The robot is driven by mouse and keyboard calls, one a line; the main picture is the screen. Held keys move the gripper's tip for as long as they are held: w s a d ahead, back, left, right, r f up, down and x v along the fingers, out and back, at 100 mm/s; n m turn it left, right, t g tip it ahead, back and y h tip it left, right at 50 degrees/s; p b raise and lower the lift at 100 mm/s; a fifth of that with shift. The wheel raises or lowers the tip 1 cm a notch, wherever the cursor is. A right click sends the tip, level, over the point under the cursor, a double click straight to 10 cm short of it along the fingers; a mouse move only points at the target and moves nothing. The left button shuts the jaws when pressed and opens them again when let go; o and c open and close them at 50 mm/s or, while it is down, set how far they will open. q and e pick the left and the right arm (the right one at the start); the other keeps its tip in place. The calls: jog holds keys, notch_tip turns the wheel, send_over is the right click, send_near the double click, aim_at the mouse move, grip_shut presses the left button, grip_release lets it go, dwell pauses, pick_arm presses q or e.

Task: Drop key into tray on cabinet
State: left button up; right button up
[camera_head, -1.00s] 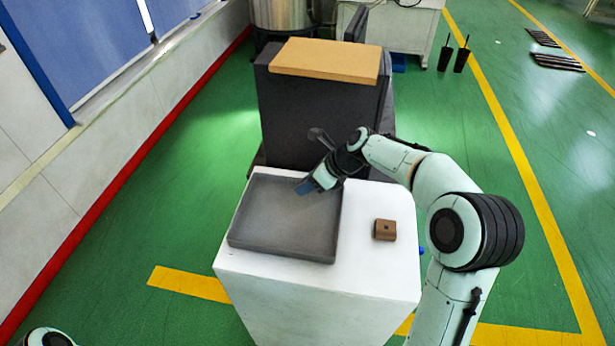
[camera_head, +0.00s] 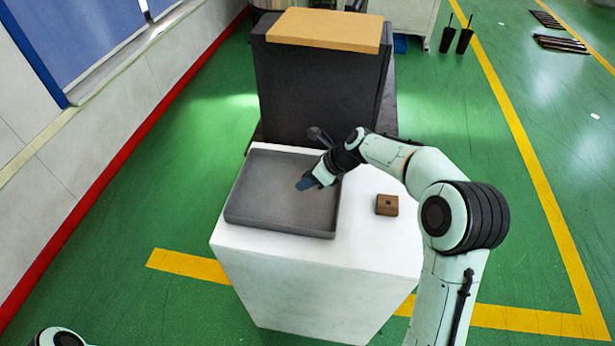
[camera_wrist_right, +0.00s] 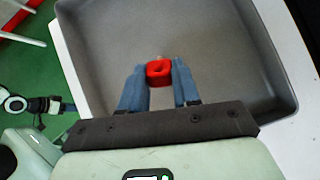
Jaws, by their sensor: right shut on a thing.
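The grey tray (camera_head: 245,214) lies on top of the white cabinet (camera_head: 290,270). My right gripper (camera_head: 303,184) is over the right part of the tray, pointing down into it. In the right wrist view my right gripper (camera_wrist_right: 160,78) is shut on the key, whose red head (camera_wrist_right: 159,72) shows between the blue fingertips. A small light tip of the key shows just beyond the red head. The tray (camera_wrist_right: 240,60) fills most of that view, its floor bare around the fingers. The key is hidden in the head view. My left gripper does not show.
A small brown block (camera_head: 387,205) with a dark hole stands on the cabinet, right of the tray. A tall dark box with a tan top (camera_head: 325,30) stands behind the cabinet. Green floor is open to the left.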

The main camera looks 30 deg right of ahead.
jog(key=shift+f, duration=0.1)
dwell(0.3)
jog(key=shift+f+b, duration=0.3)
jog(key=shift+f, duration=0.45)
jog(key=o, duration=1.1)
jog(key=v, duration=1.3)
jog(key=shift+p, duration=0.45)
jog(key=shift+r, duration=0.1)
